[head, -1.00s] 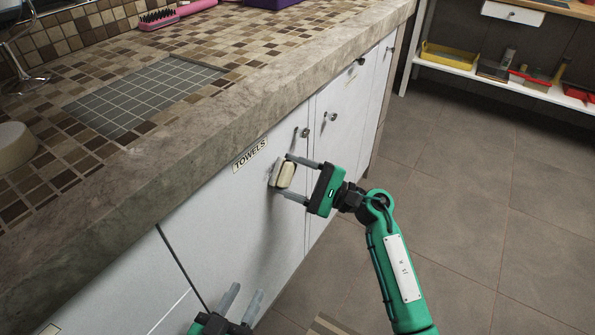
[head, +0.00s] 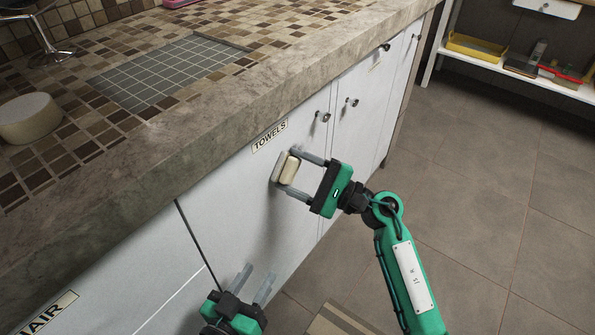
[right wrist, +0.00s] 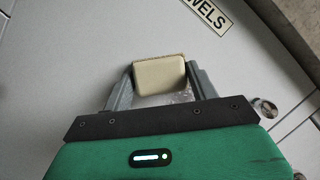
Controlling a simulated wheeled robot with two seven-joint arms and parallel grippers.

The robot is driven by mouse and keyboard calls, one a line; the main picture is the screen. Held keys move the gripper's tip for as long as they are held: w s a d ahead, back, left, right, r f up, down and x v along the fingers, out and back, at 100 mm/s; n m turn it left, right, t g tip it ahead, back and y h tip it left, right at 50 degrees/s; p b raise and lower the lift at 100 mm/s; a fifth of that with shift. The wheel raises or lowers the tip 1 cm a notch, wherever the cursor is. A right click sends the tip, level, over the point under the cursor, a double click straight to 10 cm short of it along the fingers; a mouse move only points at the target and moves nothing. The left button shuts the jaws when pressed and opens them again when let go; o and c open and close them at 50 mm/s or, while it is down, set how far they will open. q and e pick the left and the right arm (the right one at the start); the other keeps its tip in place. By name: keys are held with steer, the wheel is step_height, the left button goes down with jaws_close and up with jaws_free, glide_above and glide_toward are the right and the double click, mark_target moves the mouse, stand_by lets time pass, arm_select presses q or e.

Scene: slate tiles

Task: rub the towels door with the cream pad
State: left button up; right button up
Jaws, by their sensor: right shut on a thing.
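The towels door (head: 235,215) is a pale, shut cabinet front with a "TOWELS" label (head: 270,136) near its top edge. My right gripper (head: 291,174) is shut on the cream pad (head: 290,169), a small rounded block. It holds the pad at the door face, just below the label. In the right wrist view the pad (right wrist: 160,73) sits between both fingers in front of the door; whether it touches the door is hard to tell. My left gripper (head: 255,283) is open and empty, low in front of the cabinets.
The towels door's knob (head: 324,117) lies to the upper right of the pad. A stone counter edge (head: 210,125) overhangs the doors. A cream round object (head: 27,120) stands on the tiled counter.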

mark_target(301, 145)
steer(key=shift+w+d+b, duration=0.8)
steer(key=shift+w+b, duration=0.2)
steer(key=shift+w, duration=0.1)
steer(key=shift+w+d+b, duration=0.75)
steer(key=shift+w+b, duration=0.25)
steer(key=shift+w, duration=0.1)
steer(key=shift+w+d+b, duration=0.8)
steer(key=shift+w+b, duration=0.2)
steer(key=shift+w, duration=0.1)
steer(key=shift+f+b, duration=0.1)
steer(key=shift+b, duration=0.3)
steer(key=shift+s+a, duration=0.15)
steer(key=shift+s, duration=0.05)
steer(key=shift+s+a+p, duration=0.2)
steer(key=shift+s+a, duration=0.55)
steer(key=shift+s, duration=0.25)
steer(key=shift+s+a+p, duration=0.15)
steer(key=shift+s+a, duration=0.6)
steer(key=shift+s, duration=0.3)
steer(key=shift+s+a+p, duration=0.2)
steer(key=shift+s+a, duration=0.55)
steer(key=shift+s, duration=0.25)
